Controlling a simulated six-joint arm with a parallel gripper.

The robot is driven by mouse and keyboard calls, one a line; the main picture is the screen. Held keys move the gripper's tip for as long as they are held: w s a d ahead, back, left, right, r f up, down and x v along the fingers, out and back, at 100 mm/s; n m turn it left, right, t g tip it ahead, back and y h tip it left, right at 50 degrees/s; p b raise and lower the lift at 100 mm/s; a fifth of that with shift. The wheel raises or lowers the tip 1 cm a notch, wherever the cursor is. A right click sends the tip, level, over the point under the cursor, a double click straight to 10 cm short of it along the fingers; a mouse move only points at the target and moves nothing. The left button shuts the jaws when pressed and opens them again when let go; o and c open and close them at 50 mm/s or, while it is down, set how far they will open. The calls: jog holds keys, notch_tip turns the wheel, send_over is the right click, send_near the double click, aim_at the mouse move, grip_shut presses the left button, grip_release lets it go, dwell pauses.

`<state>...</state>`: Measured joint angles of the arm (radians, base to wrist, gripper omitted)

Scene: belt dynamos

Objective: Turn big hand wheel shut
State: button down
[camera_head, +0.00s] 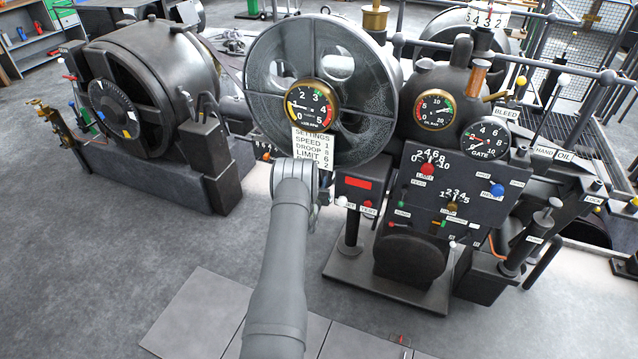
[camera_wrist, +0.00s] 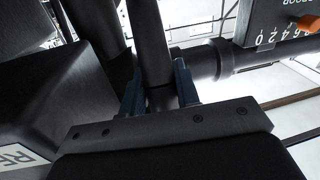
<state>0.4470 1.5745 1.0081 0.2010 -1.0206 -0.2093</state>
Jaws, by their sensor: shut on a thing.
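A large grey spoked wheel (camera_head: 262,62) stands upright at the top middle of the head view. A gauge and a settings card cover part of its front. I cannot tell whether it is the big hand wheel of the task. My gripper (camera_wrist: 160,92) shows in the wrist view, with one blue-grey finger on each side of a dark round bar (camera_wrist: 150,45). It is shut on this bar. The bar runs up and away between the fingers; whether it belongs to a wheel cannot be told. In the head view my wrist hides the fingers, below the spoked wheel.
A control panel (camera_head: 478,222) with knobs and dials stands right of my arm. Above it are the oil gauge (camera_head: 435,109) and gate gauge (camera_head: 486,138). A dark round machine (camera_head: 150,85) stands at the left. The floor (camera_head: 120,255) at front left is clear.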

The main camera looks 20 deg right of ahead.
jog(key=shift+s+a+r+g+y, duration=0.3)
jog(key=shift+r+g, duration=0.15)
jog(key=shift+r, duration=0.55)
jog(key=shift+s+a+r+g+y, duration=0.2)
jog(key=shift+a+r+g+y, duration=0.15)
jog(key=shift+r, duration=0.7)
jog(key=shift+s+a+r+g+y, duration=0.2)
jog(key=shift+r+g, duration=0.3)
jog(key=shift+r, duration=0.5)
jog(key=c, duration=1.1)
grip_release()
jog(key=shift+s, duration=0.1)
jog(key=shift+f, duration=0.1)
jog(key=shift+s, duration=0.1)
jog(key=v, duration=1.7)
jog(key=shift+s, duration=0.1)
